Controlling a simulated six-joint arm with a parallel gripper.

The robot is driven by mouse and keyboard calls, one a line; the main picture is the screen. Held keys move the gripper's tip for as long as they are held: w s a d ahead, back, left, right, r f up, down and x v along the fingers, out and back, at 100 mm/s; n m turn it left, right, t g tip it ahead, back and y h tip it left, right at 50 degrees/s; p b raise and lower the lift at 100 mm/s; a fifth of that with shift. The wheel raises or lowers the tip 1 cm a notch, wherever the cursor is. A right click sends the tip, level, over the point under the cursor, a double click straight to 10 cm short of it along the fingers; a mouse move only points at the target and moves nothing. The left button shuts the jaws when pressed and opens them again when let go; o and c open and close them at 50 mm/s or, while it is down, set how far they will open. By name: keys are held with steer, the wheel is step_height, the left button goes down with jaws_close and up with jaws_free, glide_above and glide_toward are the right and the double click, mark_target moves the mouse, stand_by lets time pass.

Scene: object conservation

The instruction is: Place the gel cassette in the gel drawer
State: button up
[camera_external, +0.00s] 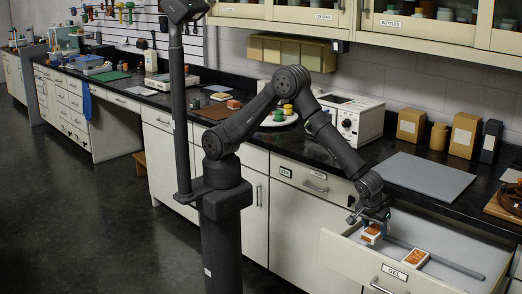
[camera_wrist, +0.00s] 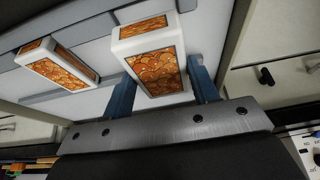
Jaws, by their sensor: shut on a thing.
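The gel drawer (camera_external: 352,257), labelled GEL, is pulled open below the counter. My gripper (camera_external: 374,222) points down at its left end. It is shut on a white gel cassette with orange panels (camera_external: 370,236). In the wrist view the held cassette (camera_wrist: 158,72) sits between the two blue fingers (camera_wrist: 163,90), with the pale drawer floor behind it. I cannot tell whether it touches the floor. A second, similar cassette (camera_external: 416,259) lies in the drawer to the right, near the front wall. It also shows at left in the wrist view (camera_wrist: 58,65).
A grey divider bar (camera_external: 440,262) runs along the drawer. The drawer floor behind it (camera_external: 450,243) is clear. Above are the dark counter edge and a grey mat (camera_external: 425,176). A closed drawer (camera_external: 300,178) is to the left.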

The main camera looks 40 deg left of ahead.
steer(key=shift+w+d+f, duration=0.15)
steer(key=shift+w+f, duration=0.25)
steer(key=shift+w, duration=0.15)
steer(key=shift+f, duration=1.9)
steer(key=shift+f, duration=0.15)
steer(key=o, duration=1.1)
steer(key=shift+c, duration=0.2)
steer(key=v, duration=1.2)
steer(key=shift+s, duration=0.1)
